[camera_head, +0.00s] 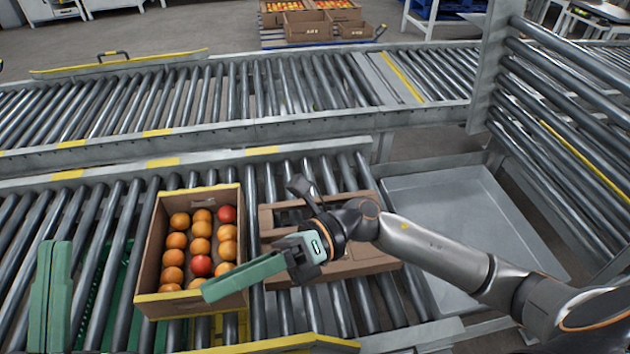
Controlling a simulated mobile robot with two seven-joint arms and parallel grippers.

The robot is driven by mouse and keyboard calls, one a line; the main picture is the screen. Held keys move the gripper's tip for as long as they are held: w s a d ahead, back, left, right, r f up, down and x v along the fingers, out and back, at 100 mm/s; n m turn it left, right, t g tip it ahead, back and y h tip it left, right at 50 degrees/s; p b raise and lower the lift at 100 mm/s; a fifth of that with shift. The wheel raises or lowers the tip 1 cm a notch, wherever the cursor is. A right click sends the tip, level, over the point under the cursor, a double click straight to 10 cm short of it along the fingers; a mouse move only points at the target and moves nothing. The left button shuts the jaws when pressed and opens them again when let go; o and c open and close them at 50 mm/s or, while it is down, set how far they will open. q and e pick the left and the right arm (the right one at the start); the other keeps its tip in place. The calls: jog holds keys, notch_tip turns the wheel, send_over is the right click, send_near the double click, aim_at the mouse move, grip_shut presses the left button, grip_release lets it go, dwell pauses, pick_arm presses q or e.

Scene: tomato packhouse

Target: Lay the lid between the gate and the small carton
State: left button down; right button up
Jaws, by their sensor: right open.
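A flat brown cardboard piece, which looks like the lid (345,268), lies on the near rollers, partly hidden under my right gripper (252,238). That gripper is open. One green finger reaches over the lower right corner of the tomato-filled carton (148,262), and whether it touches cannot be told. This open carton, likely the small carton, stands just left of the cardboard piece. The gate seems to be the raised roller section (560,120) at the right. My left gripper (50,295) shows as green fingers close together at the left edge; its jaw gap is unclear.
A grey metal tray or plate (450,205) fills the gap between the near rollers and the raised section. A second roller line (250,90) runs behind. More brown cartons (325,27) stand at the back. Rollers left of the carton are mostly clear.

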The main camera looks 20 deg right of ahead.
notch_tip(320, 180, up, 6)
jog(key=s+m+t+y, duration=0.2)
jog(key=m+t+y, duration=0.15)
jog(key=m, duration=0.25)
jog(key=w+d+r+m+t+h, duration=0.1)
jog(key=d+m+t+h, duration=0.3)
jog(key=m+t, duration=0.6)
jog(key=w+d+r+m+t+h, duration=0.1)
jog(key=d+r+m+t+h, duration=0.2)
jog(key=m, duration=1.4)
jog(key=d+t+h, duration=0.2)
jog(key=d+t, duration=0.3)
jog(key=t, duration=0.3)
jog(key=shift+w+r+m, duration=0.4)
jog(key=shift+s+t, duration=0.15)
jog(key=shift+t, duration=0.1)
